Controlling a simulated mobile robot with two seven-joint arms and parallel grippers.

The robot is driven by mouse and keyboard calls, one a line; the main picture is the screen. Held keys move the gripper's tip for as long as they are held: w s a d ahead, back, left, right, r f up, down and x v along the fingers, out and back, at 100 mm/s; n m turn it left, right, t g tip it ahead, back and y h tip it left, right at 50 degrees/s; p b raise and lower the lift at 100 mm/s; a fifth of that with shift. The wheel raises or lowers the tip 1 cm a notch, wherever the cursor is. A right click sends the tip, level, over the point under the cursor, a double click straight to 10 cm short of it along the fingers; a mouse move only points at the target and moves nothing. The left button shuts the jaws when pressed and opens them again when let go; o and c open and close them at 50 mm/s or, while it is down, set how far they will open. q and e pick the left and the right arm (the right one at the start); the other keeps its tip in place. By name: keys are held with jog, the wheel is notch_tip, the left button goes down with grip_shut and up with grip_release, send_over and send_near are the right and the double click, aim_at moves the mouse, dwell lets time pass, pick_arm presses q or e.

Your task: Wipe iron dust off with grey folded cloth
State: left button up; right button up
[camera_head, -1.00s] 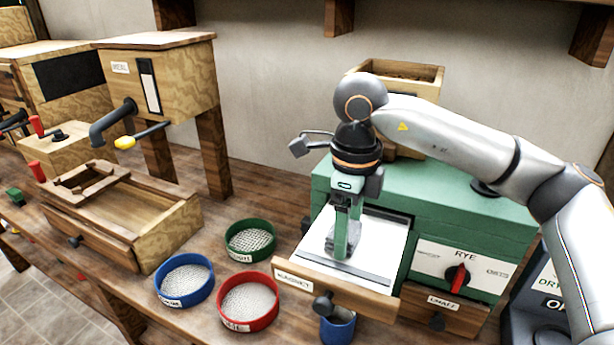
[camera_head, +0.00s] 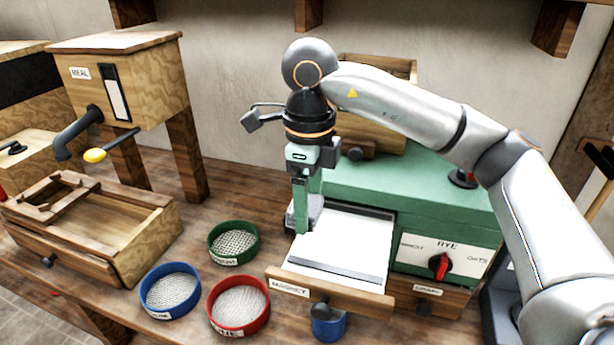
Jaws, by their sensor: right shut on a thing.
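The drawer labelled MAGNET (camera_head: 291,287) is pulled out from the green machine (camera_head: 400,188). It has a pale plate (camera_head: 345,240) with a grey strip along its front. I cannot make out iron dust on it. My right gripper (camera_head: 303,222) points down at the left edge of the plate, shut on a small grey thing (camera_head: 318,213), which looks like the grey folded cloth. The fingers hide most of it, and I cannot tell whether it touches the plate. My left gripper is not in view.
Green (camera_head: 233,259), blue (camera_head: 146,305) and red (camera_head: 240,331) rimmed sieves stand left of the drawer. A blue cup (camera_head: 329,327) is below the drawer's knob. A wooden box (camera_head: 150,250) is at the left. A red-knobbed dial (camera_head: 440,266) is on the machine's front.

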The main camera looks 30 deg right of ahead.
jog(key=shift+r+p, duration=1)
jog(key=shift+r, duration=0.7)
